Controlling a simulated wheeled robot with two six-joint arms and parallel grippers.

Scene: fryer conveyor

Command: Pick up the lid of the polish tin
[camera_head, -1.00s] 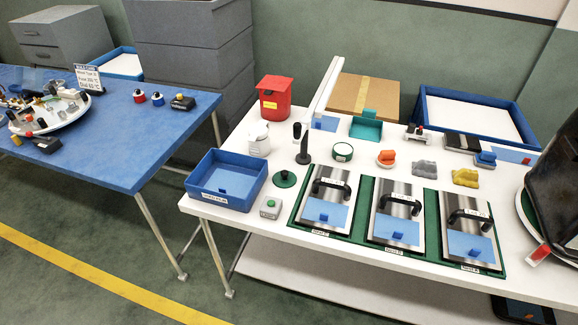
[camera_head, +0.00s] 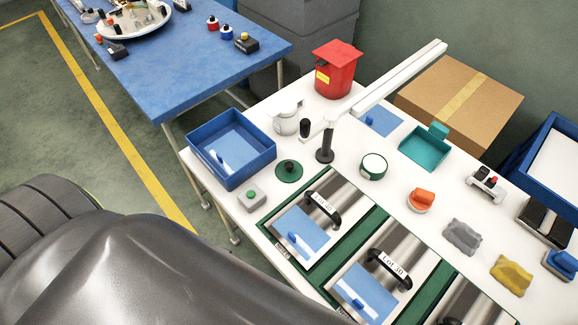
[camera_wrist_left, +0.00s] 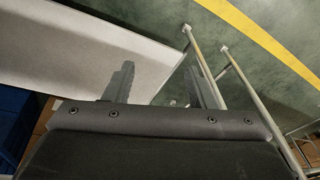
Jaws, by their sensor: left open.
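A round green lid with a dark knob (camera_head: 289,171) lies flat on the white table, between the blue tray and the first metal plate. A short round tin with a green band and pale top (camera_head: 374,166) stands to its right, apart from it; I take this as the polish tin. My left gripper (camera_wrist_left: 164,84) is open and empty in the left wrist view, with the white table's surface and the floor beyond its fingers. Neither lid nor tin shows in that view. In the head view no gripper fingers show. My right gripper is not in view.
A dark post (camera_head: 325,142) stands between lid and tin. A blue tray (camera_head: 262,160), a grey button box (camera_head: 251,200), a white pot (camera_head: 285,121) and handled metal plates in a green frame (camera_head: 317,258) surround the lid. A red bin (camera_head: 334,72) stands behind.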

